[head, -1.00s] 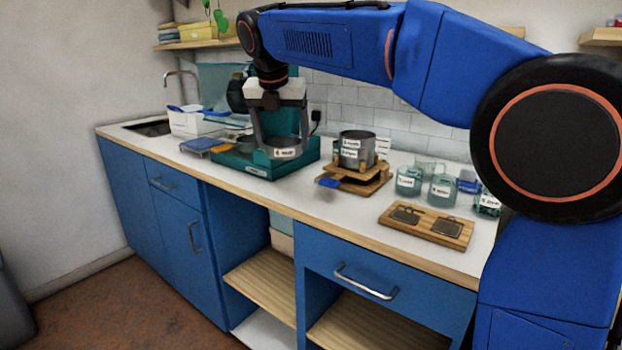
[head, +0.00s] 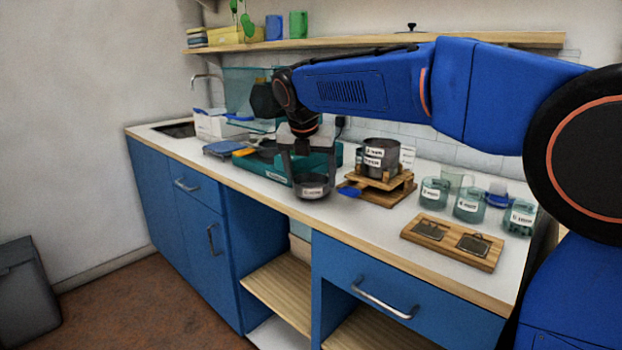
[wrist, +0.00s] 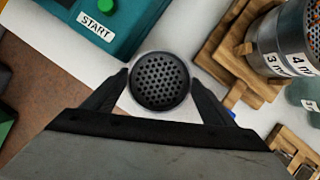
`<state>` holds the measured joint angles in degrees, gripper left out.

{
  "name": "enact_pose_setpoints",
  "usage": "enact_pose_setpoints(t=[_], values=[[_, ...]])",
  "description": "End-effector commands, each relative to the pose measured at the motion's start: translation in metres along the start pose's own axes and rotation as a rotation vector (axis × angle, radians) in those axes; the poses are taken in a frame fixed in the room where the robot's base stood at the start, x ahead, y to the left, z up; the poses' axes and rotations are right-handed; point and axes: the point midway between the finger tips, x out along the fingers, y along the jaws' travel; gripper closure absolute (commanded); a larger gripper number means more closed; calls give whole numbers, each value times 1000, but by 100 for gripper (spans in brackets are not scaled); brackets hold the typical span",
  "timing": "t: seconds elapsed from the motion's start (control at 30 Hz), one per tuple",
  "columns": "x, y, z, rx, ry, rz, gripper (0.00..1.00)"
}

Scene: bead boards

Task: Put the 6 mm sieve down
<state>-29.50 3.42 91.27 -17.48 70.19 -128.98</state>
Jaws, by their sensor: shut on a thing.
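The held sieve (head: 313,192) is a small dark round pan with a white label too blurred to read. My gripper (head: 311,178) is shut on it, one finger on each side. In the wrist view the sieve (wrist: 160,82) shows its round-holed mesh between the fingertips of my gripper (wrist: 159,80). It is level over the white counter (head: 348,211), near the front edge. I cannot tell if it touches the counter. A stack of sieves (head: 381,155) stands on a wooden stand (head: 378,183) to the right; its labels read 3 and 4 mm in the wrist view.
The teal machine (head: 280,163) is behind and left, with its START label (wrist: 96,25) in the wrist view. Labelled jars (head: 468,205) and a wooden board (head: 453,243) are to the right. Bare counter lies around the sieve, and the floor (wrist: 40,85) begins beyond the edge.

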Motion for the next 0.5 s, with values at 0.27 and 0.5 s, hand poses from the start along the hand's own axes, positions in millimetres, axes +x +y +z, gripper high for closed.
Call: enact_pose_setpoints(t=[0.27, 0.5], values=[[7, 0, -3, 0, -1, 1, 45], [9, 0, -4, 0, 0, 0, 5]])
